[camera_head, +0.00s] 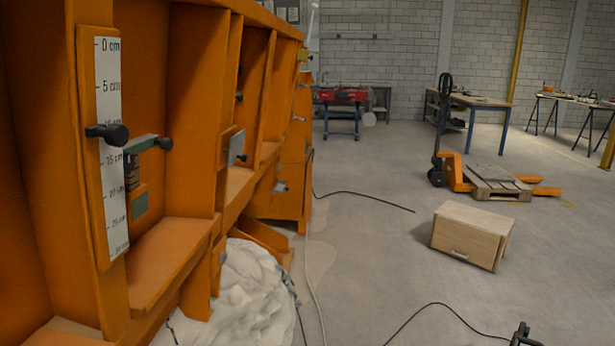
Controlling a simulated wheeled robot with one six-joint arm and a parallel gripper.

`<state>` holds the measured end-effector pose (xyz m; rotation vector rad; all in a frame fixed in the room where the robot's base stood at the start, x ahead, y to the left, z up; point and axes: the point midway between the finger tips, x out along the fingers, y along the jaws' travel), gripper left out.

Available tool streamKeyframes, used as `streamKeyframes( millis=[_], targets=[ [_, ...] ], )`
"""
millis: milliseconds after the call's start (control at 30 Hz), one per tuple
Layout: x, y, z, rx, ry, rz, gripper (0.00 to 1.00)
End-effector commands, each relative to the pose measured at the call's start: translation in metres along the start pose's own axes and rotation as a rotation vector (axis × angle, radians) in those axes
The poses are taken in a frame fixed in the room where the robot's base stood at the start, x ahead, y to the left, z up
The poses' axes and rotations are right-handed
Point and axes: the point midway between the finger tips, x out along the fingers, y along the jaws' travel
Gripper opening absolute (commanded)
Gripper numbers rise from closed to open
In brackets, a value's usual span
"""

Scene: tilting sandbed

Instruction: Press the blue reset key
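No blue key can be made out in the head view. The orange sandbed frame (197,70) fills the left side, close to me. It bears a white scale strip (109,180) marked in cm, with a black knob (108,134) in front of it. A green bar with a dark knob (150,144) sits just to the right of the strip. A small grey plate (237,147) is fixed farther along the frame. I cannot make out my gripper's fingers. A small dark part at the bottom right edge is cut off, and I cannot tell what it is.
A wooden box (470,234) stands on the floor at right. Behind it is an orange pallet truck (455,172) with a pallet (498,181). Black cables (365,196) cross the floor. A white sack (245,295) lies by the frame. The middle floor is largely clear.

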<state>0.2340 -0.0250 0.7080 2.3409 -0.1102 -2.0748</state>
Motion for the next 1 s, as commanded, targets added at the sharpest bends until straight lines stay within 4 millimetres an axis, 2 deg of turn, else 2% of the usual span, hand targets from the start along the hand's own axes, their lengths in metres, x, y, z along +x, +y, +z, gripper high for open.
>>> streamKeyframes(
  millis=[67,800,1000],
  targets=[
    [0.0,0.0,0.0,0.0,0.0,0.0,0.6],
    [0.0,-0.0001,0.0001,0.0,0.0,0.0,0.0],
    [0.0,-0.0001,0.0,0.0,0.0,0.0,0.0]
  ],
)
